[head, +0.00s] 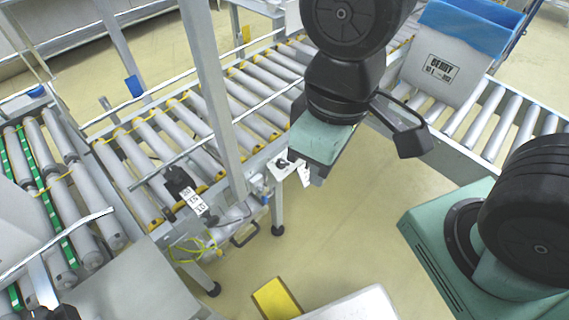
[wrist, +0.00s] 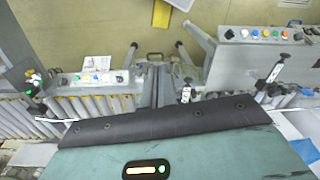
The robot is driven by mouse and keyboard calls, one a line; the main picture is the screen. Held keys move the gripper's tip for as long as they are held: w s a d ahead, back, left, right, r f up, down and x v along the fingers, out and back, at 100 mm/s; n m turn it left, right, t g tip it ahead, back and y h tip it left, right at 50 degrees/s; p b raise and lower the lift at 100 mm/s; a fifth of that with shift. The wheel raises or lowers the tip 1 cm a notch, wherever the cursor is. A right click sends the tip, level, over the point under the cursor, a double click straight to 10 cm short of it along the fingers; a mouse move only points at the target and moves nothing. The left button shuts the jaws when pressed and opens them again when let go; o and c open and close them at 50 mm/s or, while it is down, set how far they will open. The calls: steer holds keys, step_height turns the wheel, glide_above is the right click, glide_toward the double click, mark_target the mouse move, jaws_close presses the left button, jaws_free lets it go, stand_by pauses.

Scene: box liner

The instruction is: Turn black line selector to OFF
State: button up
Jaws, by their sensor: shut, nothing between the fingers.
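A grey control box (wrist: 95,78) with coloured buttons shows at the left of the wrist view, with a small black knob (wrist: 119,79) at its right end. A second button box (wrist: 262,36) at the upper right has a black knob (wrist: 229,34) at its left end. Which knob is the line selector, and its setting, are too small to tell. In the head view a pale panel with a black knob (head: 283,163) shows beside my gripper (head: 306,172), partly covered by it. My gripper is shut and empty; its fingertips are mostly hidden, and contact cannot be told.
Roller conveyors (head: 160,140) run behind and left, with a grey upright post (head: 212,90) close to my arm. A printed grey tote (head: 440,72) with a blue liner stands on the rear conveyor. Open floor (head: 350,225) lies in front.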

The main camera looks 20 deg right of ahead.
steer(key=o, duration=0.5)
steer(key=shift+w+f, duration=0.1)
steer(key=o, duration=0.7)
steer(key=w+f+b, duration=0.1)
steer(key=w+f, duration=0.1)
steer(key=w+f+m+b, duration=0.1)
steer(key=w+b, duration=0.1)
steer(key=w, duration=0.1)
steer(key=w+f+m+y+b, duration=0.1)
steer(key=w+f, duration=0.1)
steer(key=shift+w+a+f+g, duration=0.1)
steer(key=shift+w+f+g, duration=0.2)
steer(key=shift+g, duration=0.1)
steer(key=m+t+y+b, duration=0.2)
steer(key=m+y+b, duration=0.2)
steer(key=m+b, duration=0.4)
glide_toward(285, 163)
steer(key=b+x, duration=0.2)
steer(key=x, duration=0.7)
steer(key=c, duration=1)
